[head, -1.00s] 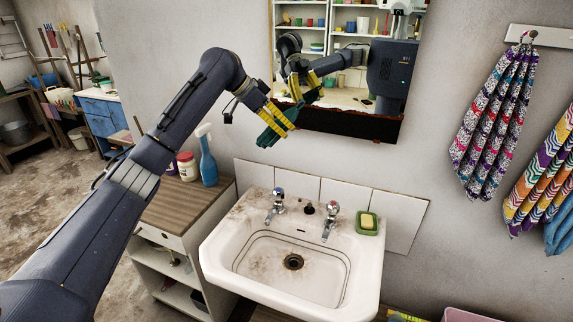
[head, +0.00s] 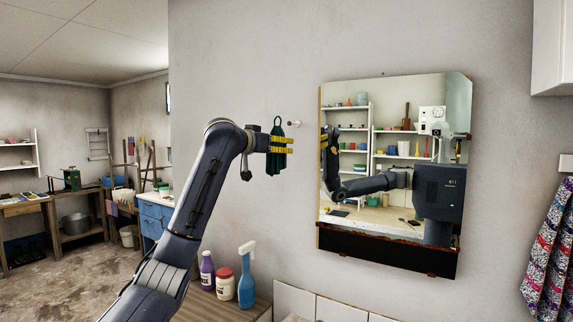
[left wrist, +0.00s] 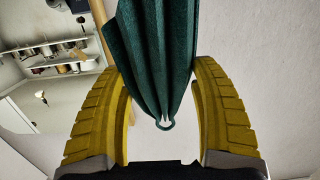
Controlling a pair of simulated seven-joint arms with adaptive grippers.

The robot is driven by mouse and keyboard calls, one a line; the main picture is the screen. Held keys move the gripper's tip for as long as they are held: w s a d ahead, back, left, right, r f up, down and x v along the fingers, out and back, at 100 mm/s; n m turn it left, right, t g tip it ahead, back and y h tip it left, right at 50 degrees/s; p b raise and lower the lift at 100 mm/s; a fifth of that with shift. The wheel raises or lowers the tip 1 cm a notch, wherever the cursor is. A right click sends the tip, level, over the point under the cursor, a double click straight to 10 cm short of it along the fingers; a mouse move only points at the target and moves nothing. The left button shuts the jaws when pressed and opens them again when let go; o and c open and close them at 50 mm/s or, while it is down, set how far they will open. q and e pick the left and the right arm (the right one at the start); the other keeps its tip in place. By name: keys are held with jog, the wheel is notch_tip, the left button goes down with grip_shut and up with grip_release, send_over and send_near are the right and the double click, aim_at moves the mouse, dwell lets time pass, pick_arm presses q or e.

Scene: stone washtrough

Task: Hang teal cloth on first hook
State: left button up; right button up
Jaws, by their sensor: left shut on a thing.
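The dark teal cloth (head: 279,163) hangs from my left gripper (head: 283,144), whose yellow fingers are shut on it. Its small loop stands up above the fingers in the head view. In the left wrist view, the folded cloth (left wrist: 152,45) lies between the fingers (left wrist: 155,70), with a small loop at its lower end. A small pale hook (head: 294,124) sticks out from the wall just right of the loop. The loop and hook look apart; their depth gap is hard to judge. My right gripper is not in view.
A mirror (head: 395,150) on the wall to the right reflects my arm. A patterned cloth (head: 552,260) hangs at far right.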

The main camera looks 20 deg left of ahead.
pick_arm(q)
jog(key=shift+r+t, duration=0.15)
jog(key=shift+t, duration=0.45)
jog(key=shift+w+d, duration=0.1)
jog(key=shift+w, duration=0.15)
jog(key=shift+w+d+f, duration=0.15)
jog(key=shift+w, duration=1.2)
jog(key=shift+w+d+f, duration=0.1)
jog(key=shift+w+d, duration=0.05)
jog(key=shift+w, duration=1.25)
jog(key=shift+w+d+f, duration=0.15)
jog(key=shift+w, duration=1.2)
jog(key=shift+w+f, duration=0.5)
jog(key=shift+w, duration=0.1)
jog(key=o, duration=1.3)
